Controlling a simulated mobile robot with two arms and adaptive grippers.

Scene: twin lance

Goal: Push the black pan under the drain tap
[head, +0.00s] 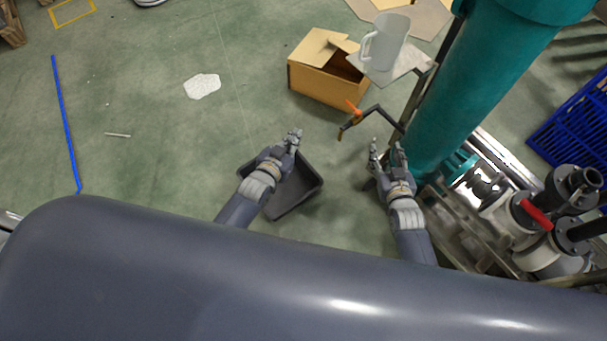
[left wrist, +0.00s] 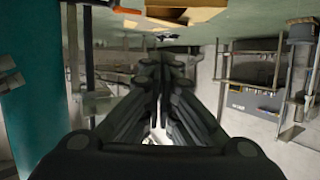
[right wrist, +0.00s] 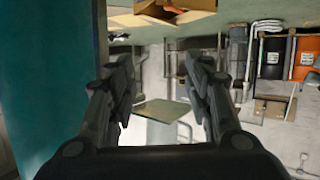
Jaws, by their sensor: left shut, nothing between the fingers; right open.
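The black pan (head: 298,191) is a dark, shallow tray on the green floor. My left gripper (head: 294,138) is shut and empty; its hand and forearm pass over the pan and hide part of it. I cannot tell whether they touch it. The left wrist view shows its fingers together (left wrist: 160,72). The drain tap (head: 350,119) is a dark bent pipe with an orange handle, up and right of the pan, coming from the teal column. The pan is not below its outlet. My right gripper (head: 386,148) is open and empty, beside the column, below the tap pipe in the picture.
The teal column (head: 478,82) stands right of the tap. A cardboard box (head: 325,83) and a clear jug (head: 388,42) on a small plate are behind the tap. Pumps and pipes (head: 530,215) fill the right. Floor between pan and tap is clear.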

